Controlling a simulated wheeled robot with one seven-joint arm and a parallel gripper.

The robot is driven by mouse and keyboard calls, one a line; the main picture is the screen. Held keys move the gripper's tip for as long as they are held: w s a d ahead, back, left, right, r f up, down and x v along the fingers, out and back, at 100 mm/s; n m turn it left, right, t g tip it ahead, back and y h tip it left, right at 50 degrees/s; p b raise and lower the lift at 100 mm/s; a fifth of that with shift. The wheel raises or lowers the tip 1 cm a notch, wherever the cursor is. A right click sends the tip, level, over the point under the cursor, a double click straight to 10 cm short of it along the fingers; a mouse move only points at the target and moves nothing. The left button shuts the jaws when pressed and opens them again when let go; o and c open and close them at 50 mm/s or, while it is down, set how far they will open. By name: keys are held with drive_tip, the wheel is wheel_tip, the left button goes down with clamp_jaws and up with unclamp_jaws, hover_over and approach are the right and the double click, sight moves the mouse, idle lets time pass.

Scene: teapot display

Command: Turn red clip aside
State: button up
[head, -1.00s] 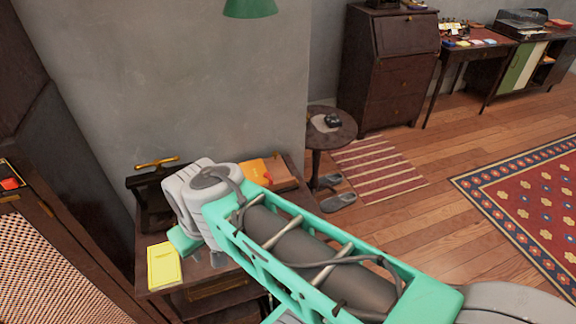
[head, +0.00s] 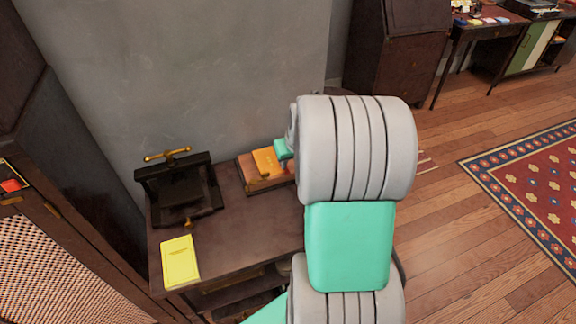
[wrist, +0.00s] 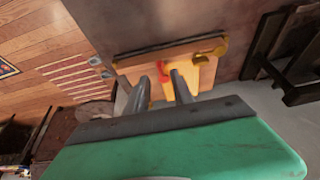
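A small red piece, likely the red clip (wrist: 157,88), shows in the wrist view against orange-yellow paper (wrist: 194,76) on a wooden board (wrist: 140,62). My gripper (wrist: 160,76) points at the board with its two grey fingers apart. The red piece shows between them, and I cannot tell whether they touch it. A brass-coloured clip (wrist: 215,48) sits at the board's edge, right of the fingers. In the head view the orange paper (head: 266,160) lies on the desk, and my arm covers the board's right end. I cannot make out the red piece there.
A black press with a brass handle (head: 178,186) stands on the dark desk (head: 225,240), left of the board. A yellow booklet (head: 180,262) lies at the front left. A grey wall (head: 215,75) rises behind. The desk between press and board is clear.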

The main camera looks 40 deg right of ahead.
sight(288, 169)
drive_tip(key=x, duration=0.4)
drive_tip(key=shift+r, duration=0.1)
drive_tip(key=shift+a, duration=0.1)
clamp_jaws()
idle(0.3)
